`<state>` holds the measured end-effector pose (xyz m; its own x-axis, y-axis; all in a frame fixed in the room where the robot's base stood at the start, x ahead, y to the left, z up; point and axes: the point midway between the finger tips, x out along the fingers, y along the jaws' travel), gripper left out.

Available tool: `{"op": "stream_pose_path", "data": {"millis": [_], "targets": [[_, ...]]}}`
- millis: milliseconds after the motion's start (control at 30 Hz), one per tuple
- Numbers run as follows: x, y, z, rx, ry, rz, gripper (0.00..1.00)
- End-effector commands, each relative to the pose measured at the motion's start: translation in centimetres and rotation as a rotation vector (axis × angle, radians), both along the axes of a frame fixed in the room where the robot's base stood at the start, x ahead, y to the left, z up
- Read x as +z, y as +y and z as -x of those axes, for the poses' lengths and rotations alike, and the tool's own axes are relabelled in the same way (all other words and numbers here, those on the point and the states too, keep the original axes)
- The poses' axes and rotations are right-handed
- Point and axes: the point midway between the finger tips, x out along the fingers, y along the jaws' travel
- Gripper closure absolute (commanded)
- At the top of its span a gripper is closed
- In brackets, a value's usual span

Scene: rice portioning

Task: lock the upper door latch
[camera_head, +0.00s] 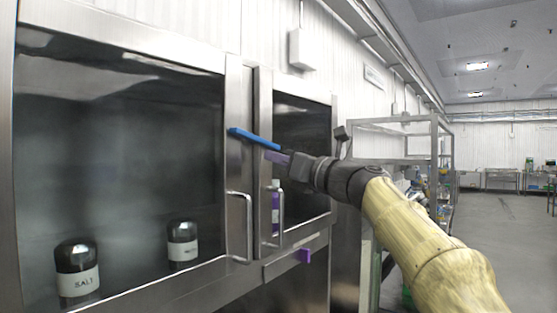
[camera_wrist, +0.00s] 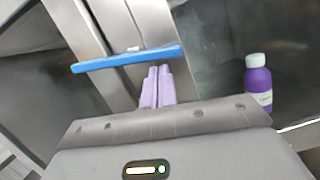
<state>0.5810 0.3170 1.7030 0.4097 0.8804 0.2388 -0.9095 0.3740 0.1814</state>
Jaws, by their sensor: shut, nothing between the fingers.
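The upper door latch is a blue bar (camera_head: 255,139) lying nearly level, slightly tilted, across the seam between the two cabinet doors. It also shows in the wrist view (camera_wrist: 127,58), where a small pale pivot sits just above its middle. My gripper (camera_head: 268,155) is at the seam, just below the bar's right part. Its purple fingers (camera_wrist: 157,75) are together with nothing between them. In the wrist view the fingertips are just under the bar; I cannot tell whether they touch it. My gripper and arm hide part of the right door.
The left door (camera_head: 233,110) and right door (camera_head: 263,100) look closed, each with a vertical metal handle. Behind the glass are a salt jar (camera_head: 77,272), another jar (camera_head: 182,244) and a purple bottle (camera_wrist: 258,83). A small purple piece (camera_head: 304,256) sits below the right door.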

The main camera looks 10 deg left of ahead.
Motion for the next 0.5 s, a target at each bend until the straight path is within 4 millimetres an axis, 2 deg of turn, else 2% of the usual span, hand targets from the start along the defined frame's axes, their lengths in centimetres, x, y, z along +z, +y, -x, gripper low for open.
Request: {"op": "stream_pose_path", "data": {"millis": [367,500], "targets": [[-4.1,0.0,0.2,-0.005,0.000,0.001,1.00],[-4.7,-2.3,1.1,-0.013,-0.003,0.001,1.00]]}}
